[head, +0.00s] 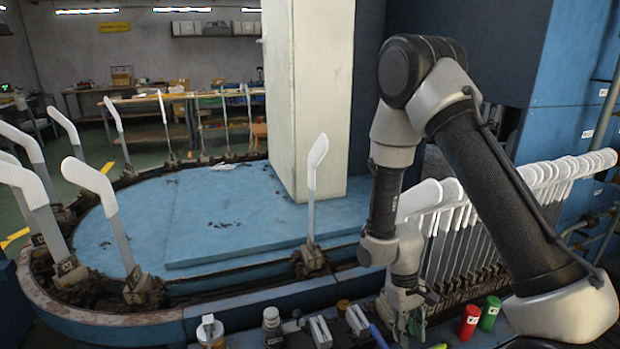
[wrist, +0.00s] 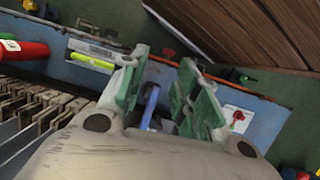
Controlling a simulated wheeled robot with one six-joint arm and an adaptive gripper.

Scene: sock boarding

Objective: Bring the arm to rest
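My arm (head: 500,190) is bent, with its elbow high at the top and its forearm hanging down to the bench. My gripper (head: 404,328) points down low over the front tool area, left of the red and green cylinders. In the wrist view my gripper (wrist: 160,88) shows two green-padded fingers apart, with no sock or board between them. A narrow blue strip shows through the gap; I cannot tell how far below the fingers it is.
White boards (head: 560,180) stand in a dense row right of my gripper. More boards (head: 313,180) stand around the blue oval track (head: 250,300). Red (head: 469,322) and green (head: 489,313) cylinders, a blue pen (head: 378,336) and bottles (head: 271,325) crowd the bench. A pale pillar (head: 308,100) rises behind.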

